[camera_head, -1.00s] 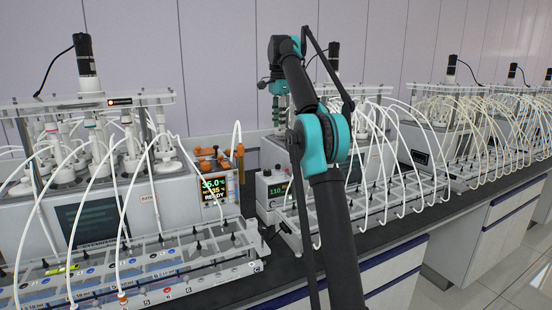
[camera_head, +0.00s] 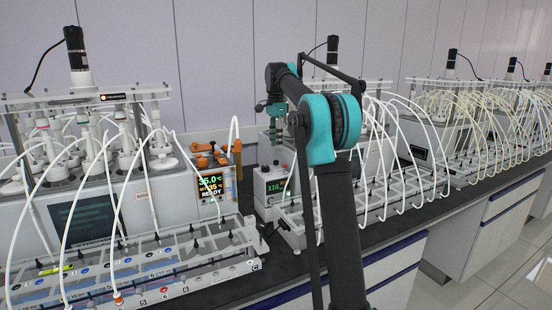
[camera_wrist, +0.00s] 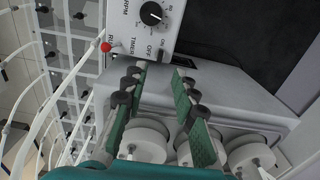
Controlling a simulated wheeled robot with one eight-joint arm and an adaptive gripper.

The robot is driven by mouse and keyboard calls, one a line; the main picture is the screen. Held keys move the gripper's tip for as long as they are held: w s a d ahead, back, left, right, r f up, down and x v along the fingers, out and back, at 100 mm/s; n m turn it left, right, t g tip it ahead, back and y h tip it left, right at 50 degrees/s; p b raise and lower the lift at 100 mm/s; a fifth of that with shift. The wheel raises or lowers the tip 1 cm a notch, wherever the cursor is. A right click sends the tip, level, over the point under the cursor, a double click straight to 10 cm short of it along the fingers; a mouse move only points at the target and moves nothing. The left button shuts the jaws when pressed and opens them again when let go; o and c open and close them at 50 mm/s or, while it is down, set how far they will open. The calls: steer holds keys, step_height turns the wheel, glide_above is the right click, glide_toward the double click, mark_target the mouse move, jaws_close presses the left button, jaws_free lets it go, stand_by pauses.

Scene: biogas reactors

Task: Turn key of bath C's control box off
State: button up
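A grey control box (camera_wrist: 135,25) is at the top of the wrist view, with a black dial and the printed words RPM, TIMER, OFF and ON. A red knob (camera_wrist: 105,47) sits at its left edge. In the head view a control box (camera_head: 272,186) with a green lit number stands on the bench between two baths. My gripper (camera_wrist: 161,70) is open, its green fingers apart and nothing between them, with the tips close to the box's OFF/ON edge. In the head view my gripper (camera_head: 278,137) is above the box. I cannot clearly make out the key.
A bath with white tubes and a rack (camera_head: 190,262) stands at left, beside a lit display (camera_head: 212,187). More tubed racks (camera_head: 375,205) line the bench at right. In the wrist view, white round caps (camera_wrist: 145,138) lie under the fingers and tubes run at left.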

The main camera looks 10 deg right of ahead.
mark_target(276, 163)
step_height(276, 163, down, 7)
steer(key=shift+r, duration=0.1)
steer(key=shift+c, duration=0.4)
jaws_close()
